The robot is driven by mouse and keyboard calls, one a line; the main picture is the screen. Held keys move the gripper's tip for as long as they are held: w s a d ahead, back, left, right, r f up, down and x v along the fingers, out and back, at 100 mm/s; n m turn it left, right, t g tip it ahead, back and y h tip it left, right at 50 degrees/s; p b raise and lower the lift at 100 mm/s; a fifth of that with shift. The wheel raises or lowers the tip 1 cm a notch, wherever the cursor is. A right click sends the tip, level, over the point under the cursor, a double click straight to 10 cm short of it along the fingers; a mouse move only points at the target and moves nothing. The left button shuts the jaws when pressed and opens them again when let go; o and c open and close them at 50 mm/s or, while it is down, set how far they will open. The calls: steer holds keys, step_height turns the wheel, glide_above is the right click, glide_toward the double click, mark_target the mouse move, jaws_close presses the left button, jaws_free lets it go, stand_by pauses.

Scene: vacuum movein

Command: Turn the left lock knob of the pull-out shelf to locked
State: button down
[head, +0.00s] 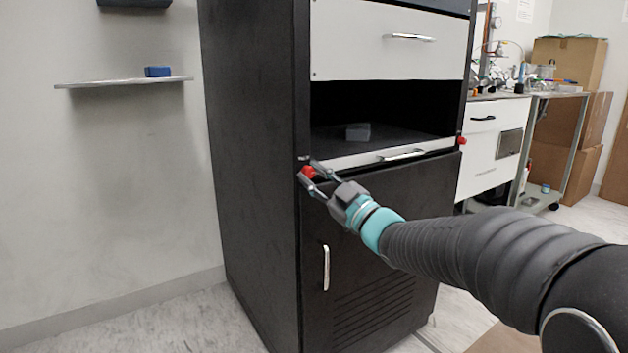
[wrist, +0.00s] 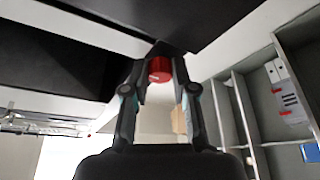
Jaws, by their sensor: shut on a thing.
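The red left lock knob (head: 308,172) sits on the cabinet's front left edge, at the left end of the pull-out shelf (head: 352,159). My gripper (head: 315,173) is shut on this knob, with a finger on each side. The wrist view shows the red knob (wrist: 160,69) between the two fingertips (wrist: 160,72). A small pale mark shows on the knob, but I cannot tell which way it is turned. The shelf sits in the cabinet opening with its silver handle (head: 402,155) in front. The red right lock knob (head: 461,141) is at the shelf's other end.
A grey block (head: 358,132) lies inside the opening. A white drawer (head: 385,40) is above, and a black door with a vertical handle (head: 326,268) is below. A wall shelf (head: 125,82) holds a blue box (head: 157,71) at left. A workbench (head: 490,150) stands at right.

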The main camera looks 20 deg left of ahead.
stand_by(0.4)
steer(key=c, duration=1.2)
jaws_free()
steer(key=shift+d, duration=0.1)
steer(key=v, duration=1.1)
steer(key=shift+s+d+f, duration=0.15)
steer(key=shift+d+f, duration=0.05)
steer(key=shift+d, duration=0.15)
